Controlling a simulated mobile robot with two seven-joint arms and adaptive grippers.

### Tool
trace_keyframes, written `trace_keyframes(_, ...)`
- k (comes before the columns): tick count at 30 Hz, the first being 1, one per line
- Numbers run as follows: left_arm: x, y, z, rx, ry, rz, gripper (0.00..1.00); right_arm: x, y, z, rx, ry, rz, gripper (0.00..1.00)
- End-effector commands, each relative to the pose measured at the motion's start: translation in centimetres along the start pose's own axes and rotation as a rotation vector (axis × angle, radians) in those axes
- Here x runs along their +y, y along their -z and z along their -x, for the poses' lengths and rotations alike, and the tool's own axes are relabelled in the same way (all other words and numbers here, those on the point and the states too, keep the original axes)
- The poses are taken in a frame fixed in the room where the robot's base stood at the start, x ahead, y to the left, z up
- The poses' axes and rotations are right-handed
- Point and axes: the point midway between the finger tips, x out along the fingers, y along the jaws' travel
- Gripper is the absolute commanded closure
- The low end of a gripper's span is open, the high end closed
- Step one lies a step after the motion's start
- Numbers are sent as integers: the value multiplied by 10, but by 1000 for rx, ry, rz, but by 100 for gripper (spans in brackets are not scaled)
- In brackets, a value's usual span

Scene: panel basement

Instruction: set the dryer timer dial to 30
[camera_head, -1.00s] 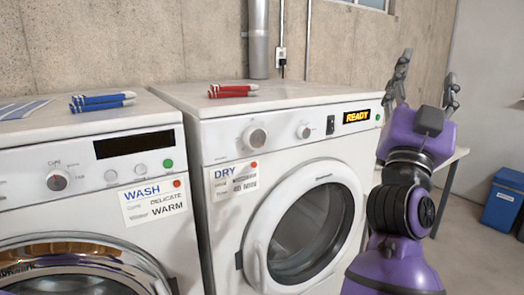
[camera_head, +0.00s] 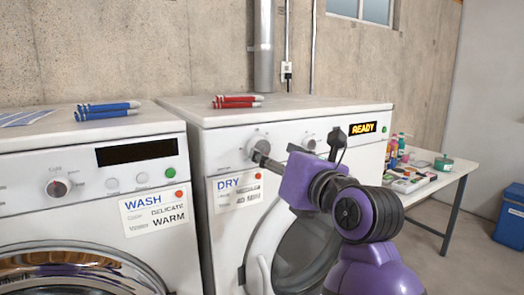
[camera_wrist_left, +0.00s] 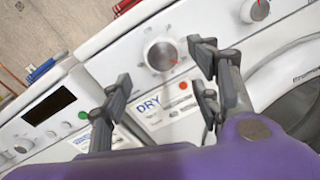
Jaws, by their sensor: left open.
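The dryer (camera_head: 330,108) is the white machine with the DRY sign (camera_head: 240,187) and a lit READY display (camera_head: 363,128). Its panel has a large silver dial (camera_head: 257,141) at left and a smaller dial (camera_head: 308,141). I cannot read which is the timer. My left gripper (camera_head: 298,148) is in front of the panel, open and empty. In the left wrist view its spread fingers (camera_wrist_left: 160,70) flank the large dial (camera_wrist_left: 162,54), apparently without touching. A reddish mark shows on its lower right; its numbers are unreadable. The smaller dial (camera_wrist_left: 256,10) is at top right. My right gripper is out of view.
The washer (camera_head: 60,140) stands to the left with its own dial (camera_head: 57,188). Red pens (camera_head: 238,98) and blue pens (camera_head: 105,108) lie on the machine tops. A cluttered table (camera_head: 440,180) and a blue bin (camera_head: 510,215) are at right.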

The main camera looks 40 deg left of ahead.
Motion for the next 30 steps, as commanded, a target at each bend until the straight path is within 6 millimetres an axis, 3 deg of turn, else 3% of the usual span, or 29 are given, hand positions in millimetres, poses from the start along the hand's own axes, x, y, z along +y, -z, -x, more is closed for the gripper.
trace_keyframes(9,2,-3,-50,-3,-4,-3,43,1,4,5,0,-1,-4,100)
trace_keyframes(15,1,-1,-61,-3,-2,-3,43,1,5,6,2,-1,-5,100)
trace_keyframes(22,1,-1,-62,-3,-1,-4,43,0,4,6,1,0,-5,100)
trace_keyframes(30,1,-1,-62,-2,-2,-4,79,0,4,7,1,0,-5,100)
